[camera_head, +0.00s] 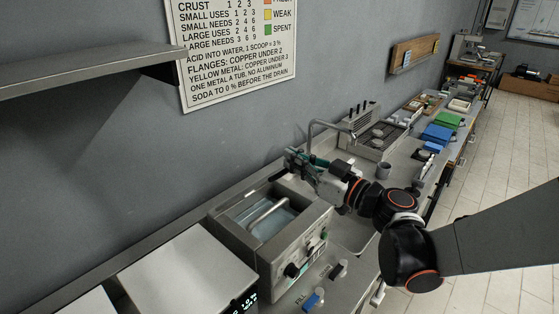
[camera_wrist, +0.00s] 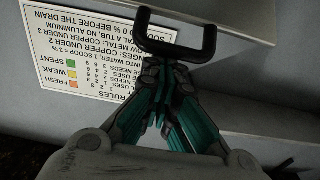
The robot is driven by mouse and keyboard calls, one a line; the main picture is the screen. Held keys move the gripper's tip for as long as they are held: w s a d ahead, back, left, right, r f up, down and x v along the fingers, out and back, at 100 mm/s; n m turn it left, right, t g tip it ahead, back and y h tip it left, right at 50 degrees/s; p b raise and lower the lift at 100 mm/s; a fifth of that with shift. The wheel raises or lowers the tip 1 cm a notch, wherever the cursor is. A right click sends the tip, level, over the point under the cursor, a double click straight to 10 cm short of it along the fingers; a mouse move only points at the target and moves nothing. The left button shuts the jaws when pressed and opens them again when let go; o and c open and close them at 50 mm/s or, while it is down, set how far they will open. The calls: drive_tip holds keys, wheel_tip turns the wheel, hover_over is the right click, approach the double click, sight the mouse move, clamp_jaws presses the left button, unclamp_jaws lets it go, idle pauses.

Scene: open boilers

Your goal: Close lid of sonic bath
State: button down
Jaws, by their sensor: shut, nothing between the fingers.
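The sonic bath (camera_head: 301,259) is a grey metal box with dark knobs on its front, in the lower middle of the head view. Its top shows a recessed bluish area with a pale bar handle (camera_head: 268,212) across it. I cannot make out a separate raised lid there. My gripper (camera_head: 291,157) is above and beyond the bath's back right corner, apart from the pale handle. In the wrist view my gripper (camera_wrist: 165,75) has its teal fingers together and empty. A black U-shaped bar (camera_wrist: 175,48) shows just beyond the tips; I cannot tell what it belongs to.
A shelf (camera_head: 85,68) and a rules sign (camera_head: 235,50) are on the wall. A white-topped box (camera_head: 185,272) stands left of the bath. A bent tap (camera_head: 325,124) rises behind my gripper. Blue (camera_head: 437,134) and green (camera_head: 448,120) items lie farther along the bench.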

drive_tip(key=s+d+f+b, duration=0.2)
drive_tip(key=f+b, duration=0.4)
drive_tip(key=f, duration=0.1)
drive_tip(key=s+d+f+b, duration=0.3)
drive_tip(key=f+b, duration=0.3)
drive_tip(key=f, duration=0.1)
drive_tip(key=shift+d+f, duration=0.35)
drive_tip(key=shift+f, duration=0.05)
drive_tip(key=shift+s, duration=0.1)
